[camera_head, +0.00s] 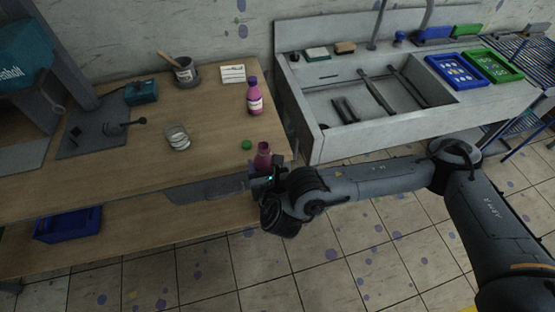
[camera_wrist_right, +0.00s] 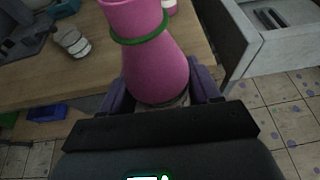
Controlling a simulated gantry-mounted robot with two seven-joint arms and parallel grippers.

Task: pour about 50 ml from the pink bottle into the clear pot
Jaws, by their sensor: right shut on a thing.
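The pink bottle (camera_head: 263,152) is uncapped and roughly upright near the table's front right edge. My right gripper (camera_head: 265,175) is shut on its lower part; in the right wrist view the bottle (camera_wrist_right: 152,55) fills the space between the fingers and has a green ring at its neck. I cannot tell whether its base touches the table. The clear pot (camera_head: 178,138) stands on the table to the left of the bottle, apart from it; it also shows in the right wrist view (camera_wrist_right: 72,42). A green cap (camera_head: 246,145) lies on the table behind the bottle. My left gripper is not in view.
A second bottle with a purple cap (camera_head: 254,98) stands farther back. A grey cup with a brush (camera_head: 185,72), a white card (camera_head: 232,74) and a teal box (camera_head: 141,92) are at the back. The sink (camera_head: 315,135) is right of the table. The tabletop between pot and bottle is mostly clear.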

